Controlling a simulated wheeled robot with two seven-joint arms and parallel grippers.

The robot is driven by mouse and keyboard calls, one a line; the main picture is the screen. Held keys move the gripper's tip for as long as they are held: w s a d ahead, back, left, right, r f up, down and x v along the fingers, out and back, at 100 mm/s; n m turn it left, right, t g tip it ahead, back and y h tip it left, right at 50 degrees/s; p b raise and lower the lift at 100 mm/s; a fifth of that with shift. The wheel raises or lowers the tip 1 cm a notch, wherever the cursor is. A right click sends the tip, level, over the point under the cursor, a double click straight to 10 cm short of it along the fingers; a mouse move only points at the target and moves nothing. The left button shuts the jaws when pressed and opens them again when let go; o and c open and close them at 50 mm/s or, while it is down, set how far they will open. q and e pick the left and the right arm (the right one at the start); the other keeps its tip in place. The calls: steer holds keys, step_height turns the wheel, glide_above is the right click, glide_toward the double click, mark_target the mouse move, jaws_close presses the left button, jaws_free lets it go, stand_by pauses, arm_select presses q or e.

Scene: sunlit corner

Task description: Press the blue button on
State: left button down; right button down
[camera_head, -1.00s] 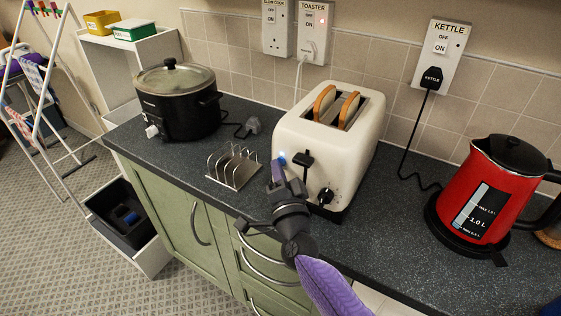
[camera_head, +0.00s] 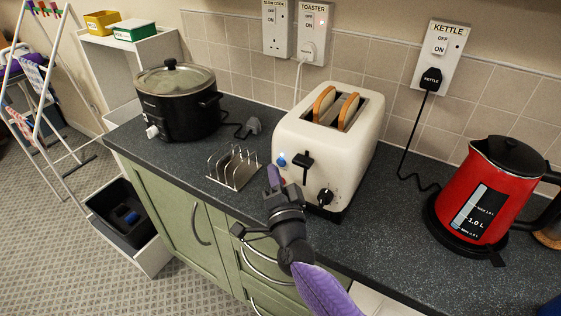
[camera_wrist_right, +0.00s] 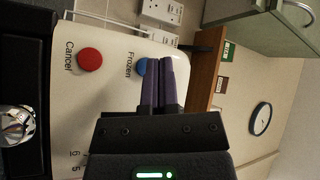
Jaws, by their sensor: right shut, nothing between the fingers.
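The blue button (camera_head: 281,161) is on the near end of the cream toaster (camera_head: 342,150), left of its black lever (camera_head: 303,160). In the right wrist view the blue button (camera_wrist_right: 141,67) is beside the word "Frozen", partly hidden by my fingers. My right gripper (camera_head: 273,174) is shut and empty, its purple fingertips just in front of and below the button. In the wrist view the shut gripper (camera_wrist_right: 166,66) overlaps the button's edge; a small gap seems to show in the head view. My left gripper is not in view.
A red "Cancel" button (camera_wrist_right: 89,59) is near the blue one. A metal toast rack (camera_head: 234,168) stands close left of my gripper. A slow cooker (camera_head: 178,105) and red kettle (camera_head: 490,195) stand further off.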

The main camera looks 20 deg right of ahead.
steer(key=shift+s+a+p, duration=0.4)
steer(key=shift+s+a, duration=0.4)
steer(key=shift+a, duration=0.2)
steer(key=shift+s+a+p, duration=0.35)
steer(key=shift+s+a, duration=0.4)
steer(key=shift+a, duration=0.25)
stand_by(0.8)
